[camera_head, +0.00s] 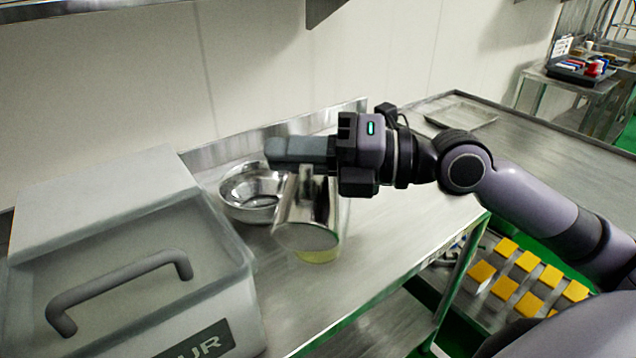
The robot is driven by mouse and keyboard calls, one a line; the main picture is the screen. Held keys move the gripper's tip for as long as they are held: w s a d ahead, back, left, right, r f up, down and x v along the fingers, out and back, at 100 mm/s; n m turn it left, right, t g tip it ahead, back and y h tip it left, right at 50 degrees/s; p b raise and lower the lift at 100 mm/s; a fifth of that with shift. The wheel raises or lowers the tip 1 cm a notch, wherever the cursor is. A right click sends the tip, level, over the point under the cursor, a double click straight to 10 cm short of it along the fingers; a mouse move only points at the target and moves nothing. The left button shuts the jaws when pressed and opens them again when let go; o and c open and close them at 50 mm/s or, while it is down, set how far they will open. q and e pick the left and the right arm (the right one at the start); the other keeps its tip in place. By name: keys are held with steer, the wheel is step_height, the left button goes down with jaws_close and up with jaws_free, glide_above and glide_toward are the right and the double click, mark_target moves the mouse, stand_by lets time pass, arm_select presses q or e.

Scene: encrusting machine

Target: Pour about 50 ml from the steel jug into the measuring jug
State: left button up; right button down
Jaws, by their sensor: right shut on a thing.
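My right gripper (298,153) comes in from the right and is shut on the steel jug (306,230), seemingly at its upper part or handle. The steel jug is tilted, with its round base facing toward me and down. Behind and just below it, the measuring jug (319,257) shows only as a pale see-through edge with a yellowish band at its bottom, on the steel table. The steel jug hides most of it, including its rim, so the liquid level and any stream cannot be seen. My left gripper is not in view.
A steel bowl (237,192) stands just left of the jugs, by the wall. A big grey-white box (112,232) with a handle and label fills the left. The steel table (375,245) is bare right of the jugs. Yellow blocks (505,289) lie on a lower rack.

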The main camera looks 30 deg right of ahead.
mark_target(287, 216)
steer(key=shift+w+d+r, duration=0.1)
steer(key=shift+r, duration=0.1)
stand_by(0.5)
steer(key=shift+w+d, duration=0.1)
steer(key=shift+w, duration=0.05)
stand_by(0.4)
steer(key=shift+s+a+p, duration=0.2)
steer(key=shift+p, duration=0.15)
steer(key=f+n+b, duration=0.1)
steer(key=b, duration=0.1)
steer(key=s+f+b, duration=0.1)
steer(key=b, duration=0.2)
steer(key=shift+s+a+f+n, duration=0.15)
steer(key=shift+a+f+n, duration=0.1)
steer(key=shift+a+n, duration=0.15)
steer(key=shift+s+a+r+n+b, duration=0.25)
steer(key=shift+s+a+n+b, duration=0.15)
steer(key=shift+n, duration=0.4)
steer(key=shift+s+r+n, duration=0.2)
steer(key=shift+n, duration=0.1)
steer(key=shift+a+r, duration=0.1)
steer(key=shift+s, duration=0.15)
steer(key=shift+s+a+n, duration=0.3)
steer(key=shift+n, duration=0.5)
